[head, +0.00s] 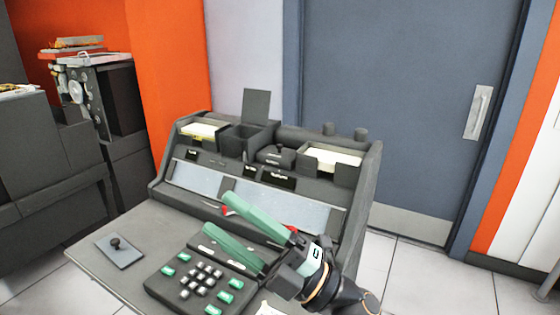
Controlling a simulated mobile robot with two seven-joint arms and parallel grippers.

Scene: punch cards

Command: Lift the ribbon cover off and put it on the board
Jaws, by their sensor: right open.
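A flat grey plate with a black knob, which looks like the ribbon cover (124,257), lies on the left part of the board (95,248), the flat desk of the machine. My right gripper (217,213) is open and empty, its two green fingers pointing left above the keypad and the machine's front. It is well to the right of the plate and apart from it. Small red bits, perhaps ribbon, show on the machine behind the fingers; the fingers partly hide that spot. My left gripper is not in view.
The keypad (202,279) stands on the board right of the plate. The card punch (258,186) rises behind, with card trays (333,156) and a raised dark flap (256,106) on top. A grey door (390,90) is behind. Bare board surrounds the plate.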

